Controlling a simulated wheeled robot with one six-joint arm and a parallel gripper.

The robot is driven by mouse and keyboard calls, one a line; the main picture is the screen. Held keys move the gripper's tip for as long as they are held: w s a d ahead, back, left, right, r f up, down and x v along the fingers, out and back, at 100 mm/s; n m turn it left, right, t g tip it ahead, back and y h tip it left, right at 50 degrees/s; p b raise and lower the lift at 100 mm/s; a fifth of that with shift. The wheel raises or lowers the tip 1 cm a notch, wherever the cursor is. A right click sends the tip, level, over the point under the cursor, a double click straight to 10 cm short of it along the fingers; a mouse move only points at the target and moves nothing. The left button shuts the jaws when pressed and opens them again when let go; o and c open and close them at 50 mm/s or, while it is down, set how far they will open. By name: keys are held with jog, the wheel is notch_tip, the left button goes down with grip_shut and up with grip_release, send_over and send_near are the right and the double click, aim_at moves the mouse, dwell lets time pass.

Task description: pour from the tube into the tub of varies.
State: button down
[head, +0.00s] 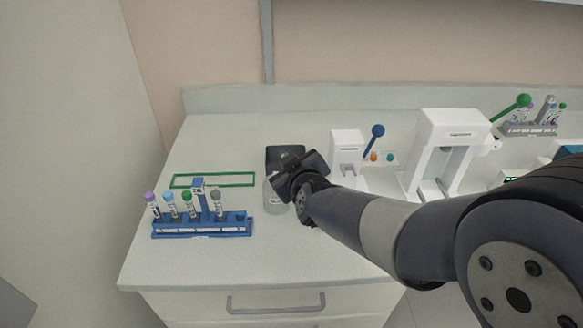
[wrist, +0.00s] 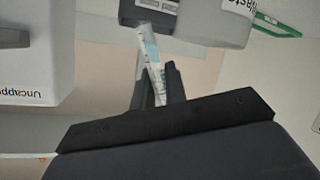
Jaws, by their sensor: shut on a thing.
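My gripper (wrist: 158,88) is shut on a clear tube (wrist: 150,58) with a white and pale blue label. The tube points up and slightly left in the wrist view, and its lower part is between the fingers. The tub (wrist: 215,22) is a greyish see-through vessel with a label that seems to read "Waste"; it is to the right of the tube, apart from it in that picture. In the head view the tub (head: 271,193) stands on the counter, partly hidden behind my gripper (head: 292,184). The tube cannot be made out there. Its contents are not clear.
A blue rack (head: 200,229) with several capped tubes stands left of the tub. A green outline (head: 213,180) lies behind it. A dark box (head: 284,154) is behind my gripper. The white uncapper (head: 346,148) and a larger white machine (head: 447,140) stand right. The front counter is clear.

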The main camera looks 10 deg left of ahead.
dwell(0.3)
jog(key=shift+w+d+f+b, duration=0.1)
jog(key=shift+f+b, duration=0.1)
jog(key=shift+b, duration=0.9)
jog(key=shift+w+d+m+b, duration=0.1)
jog(key=shift+m+b, duration=0.2)
jog(key=shift+b, duration=0.5)
jog(key=b, duration=0.4)
jog(key=m+g+b, duration=0.1)
jog(key=b, duration=0.3)
jog(key=shift+w+d+y, duration=0.2)
jog(key=shift+d+y, duration=0.2)
jog(key=shift+w+d+b, duration=0.1)
jog(key=shift+b, duration=0.5)
jog(key=shift+w+d+m+b, duration=0.15)
jog(key=shift+m+b, duration=0.25)
jog(key=shift+b, duration=0.85)
jog(key=shift+b, duration=0.4)
